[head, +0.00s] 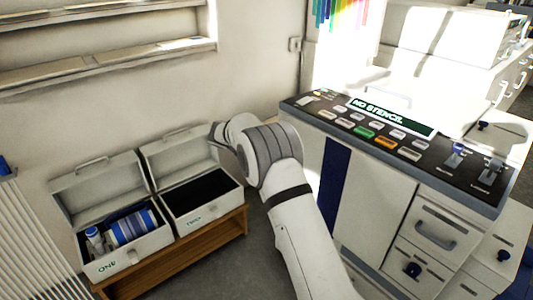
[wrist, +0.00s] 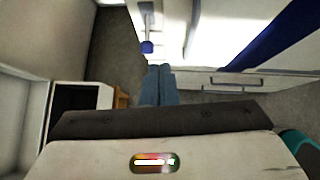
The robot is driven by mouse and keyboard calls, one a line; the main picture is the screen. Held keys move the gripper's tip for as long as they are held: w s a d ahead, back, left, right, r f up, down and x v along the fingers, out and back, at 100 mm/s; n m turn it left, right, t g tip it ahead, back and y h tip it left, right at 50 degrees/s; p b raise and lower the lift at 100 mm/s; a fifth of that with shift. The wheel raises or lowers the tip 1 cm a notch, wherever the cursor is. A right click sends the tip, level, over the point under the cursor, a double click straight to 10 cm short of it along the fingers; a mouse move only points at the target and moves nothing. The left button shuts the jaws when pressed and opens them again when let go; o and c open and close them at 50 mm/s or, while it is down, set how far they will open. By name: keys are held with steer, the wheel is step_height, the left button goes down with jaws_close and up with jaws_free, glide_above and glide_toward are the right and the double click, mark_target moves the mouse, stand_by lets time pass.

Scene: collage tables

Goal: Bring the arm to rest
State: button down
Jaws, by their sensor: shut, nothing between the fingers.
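My arm (head: 285,190) reaches up from the lower middle of the head view and bends left, its far end near the raised lid of box TWO. My gripper (wrist: 158,72) shows in the wrist view with its two blue-grey fingers together and nothing between them. It points over the grey floor (wrist: 115,50), apart from the cabinet. The fingers cannot be made out in the head view.
Open box ONE (head: 128,262) holds a blue-and-white roll (head: 131,228) and a small bottle (head: 95,240). Open box TWO (head: 208,215) has a dark inside. Both stand on a wooden bench (head: 185,262). A cabinet with a button panel (head: 385,140) stands right of my arm.

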step_height(320, 180, up, 18)
steer(key=d+n+t+y+p, duration=0.25)
steer(key=n+t, duration=0.35)
steer(key=n, duration=0.5)
steer(key=s+r+n+y+p, duration=0.3)
steer(key=s+r+n+y, duration=0.35)
steer(key=r+n, duration=0.35)
steer(key=s+d+f+n+g+p, duration=0.1)
steer(key=s+d+f+n+g, duration=0.1)
steer(key=s+n, duration=0.6)
steer(key=s+d+f+n+g+h+p, duration=0.1)
steer(key=s+d+n+g, duration=0.3)
steer(key=s, duration=1.6)
steer(key=s+d+f+n+g+p, duration=0.3)
steer(key=s+n, duration=0.9)
steer(key=s, duration=0.2)
steer(key=shift+s+d+f+n+g+h, duration=0.15)
steer(key=shift+d+f+n+g+h, duration=0.15)
steer(key=shift+d+f+g+h, duration=0.1)
